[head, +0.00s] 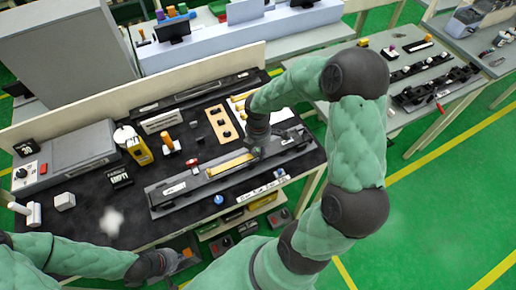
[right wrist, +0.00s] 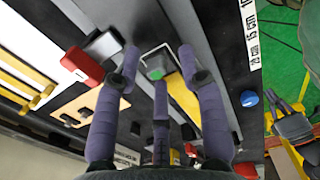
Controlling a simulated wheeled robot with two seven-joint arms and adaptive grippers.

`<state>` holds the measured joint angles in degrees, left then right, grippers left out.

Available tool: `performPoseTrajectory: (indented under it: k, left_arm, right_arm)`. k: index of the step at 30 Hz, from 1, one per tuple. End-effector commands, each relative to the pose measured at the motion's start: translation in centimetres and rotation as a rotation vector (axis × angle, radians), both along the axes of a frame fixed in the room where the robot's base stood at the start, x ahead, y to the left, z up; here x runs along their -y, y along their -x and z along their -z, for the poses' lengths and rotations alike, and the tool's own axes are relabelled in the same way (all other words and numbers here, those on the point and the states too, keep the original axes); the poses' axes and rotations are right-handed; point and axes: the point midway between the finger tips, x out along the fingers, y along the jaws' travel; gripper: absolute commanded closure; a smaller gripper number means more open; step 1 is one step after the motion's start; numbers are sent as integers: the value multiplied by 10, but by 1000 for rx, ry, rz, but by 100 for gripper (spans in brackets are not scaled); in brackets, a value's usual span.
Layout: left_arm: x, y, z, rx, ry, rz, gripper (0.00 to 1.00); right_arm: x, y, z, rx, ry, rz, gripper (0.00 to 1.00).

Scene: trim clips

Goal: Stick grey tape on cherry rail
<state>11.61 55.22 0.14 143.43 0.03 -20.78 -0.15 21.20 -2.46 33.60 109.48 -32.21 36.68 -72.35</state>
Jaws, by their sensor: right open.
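My right gripper (head: 258,143) is over the middle of a long grey fixture (head: 170,198) on the black bench. In the right wrist view its purple-grey fingers (right wrist: 158,75) are spread open. A small grey block with a green spot (right wrist: 157,66) lies just beyond the fingertips, with no clear contact. A yellow strip (head: 230,164) lies along the fixture beside the gripper; it also shows in the right wrist view (right wrist: 185,98). I cannot make out which part is the grey tape or the cherry rail. My left gripper (head: 165,264) is at the bench's front edge, its fingers unclear.
A red block (right wrist: 82,66) lies beside the fixture. A tan board with holes (head: 221,124), a yellow device (head: 138,148) and a blue knob (head: 218,199) are nearby. A printed ruler strip (head: 262,188) lies at the front.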

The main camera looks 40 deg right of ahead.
Motion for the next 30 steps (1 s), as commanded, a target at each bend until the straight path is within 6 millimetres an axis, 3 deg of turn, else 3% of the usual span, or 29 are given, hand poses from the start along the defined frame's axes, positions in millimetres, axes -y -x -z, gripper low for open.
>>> performPoseTrajectory:
  k: [7,21,30]
  left_arm:
    - [0,0,0,0,0,0,100]
    - [0,0,0,0,0,0,100]
    - [0,0,0,0,0,0,100]
  right_arm:
    - [1,-1,-21,5,2,1,59]
    - [1,-2,-105,3,2,0,59]
    - [0,-1,-120,1,0,0,59]
